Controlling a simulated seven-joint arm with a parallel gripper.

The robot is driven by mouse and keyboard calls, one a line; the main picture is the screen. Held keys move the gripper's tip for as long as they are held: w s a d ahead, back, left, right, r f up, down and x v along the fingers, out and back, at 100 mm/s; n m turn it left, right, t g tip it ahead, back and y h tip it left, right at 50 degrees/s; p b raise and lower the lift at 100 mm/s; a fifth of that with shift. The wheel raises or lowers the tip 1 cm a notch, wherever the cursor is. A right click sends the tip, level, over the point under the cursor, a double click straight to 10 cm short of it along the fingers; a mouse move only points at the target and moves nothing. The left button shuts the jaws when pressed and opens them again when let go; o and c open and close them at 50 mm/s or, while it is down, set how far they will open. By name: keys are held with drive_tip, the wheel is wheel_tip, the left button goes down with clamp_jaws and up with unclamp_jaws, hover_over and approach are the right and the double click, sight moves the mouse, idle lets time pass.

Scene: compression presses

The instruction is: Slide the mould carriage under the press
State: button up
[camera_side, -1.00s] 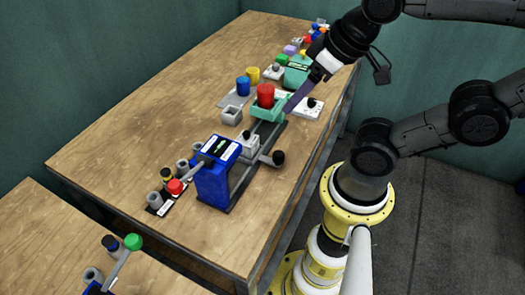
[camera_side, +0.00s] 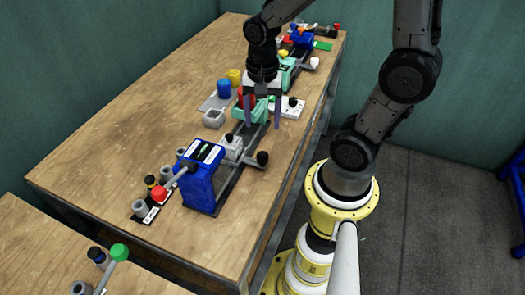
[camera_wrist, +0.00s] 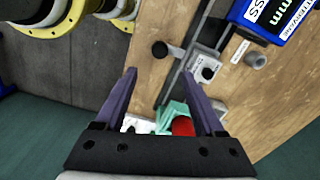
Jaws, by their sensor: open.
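The green mould carriage (camera_side: 252,114) with a red cylinder (camera_side: 244,92) on it sits at the far end of the dark rail (camera_side: 229,182). The blue press (camera_side: 201,182) stands at the near end, apart from the carriage. My gripper (camera_side: 262,125) is open and points down over the carriage, its purple fingers appearing on either side of it in the side view. In the wrist view my gripper (camera_wrist: 160,74) frames the rail, with the carriage (camera_wrist: 168,112) and red cylinder (camera_wrist: 182,126) between the finger bases. I cannot tell whether the fingers touch the carriage.
A grey block (camera_side: 231,149) with a black knob sits by the rail between carriage and press; a black ball handle (camera_side: 262,158) sticks out on the right. A grey cup (camera_side: 214,119) and blue cylinder (camera_side: 224,88) stand left.

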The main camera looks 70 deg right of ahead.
sight(262, 155)
wheel_tip(262, 155, down, 12)
drive_tip(key=shift+r, duration=0.1)
drive_tip(key=shift+c, duration=0.3)
clamp_jaws()
idle(0.3)
drive_tip(key=shift+a, duration=0.1)
idle(1.0)
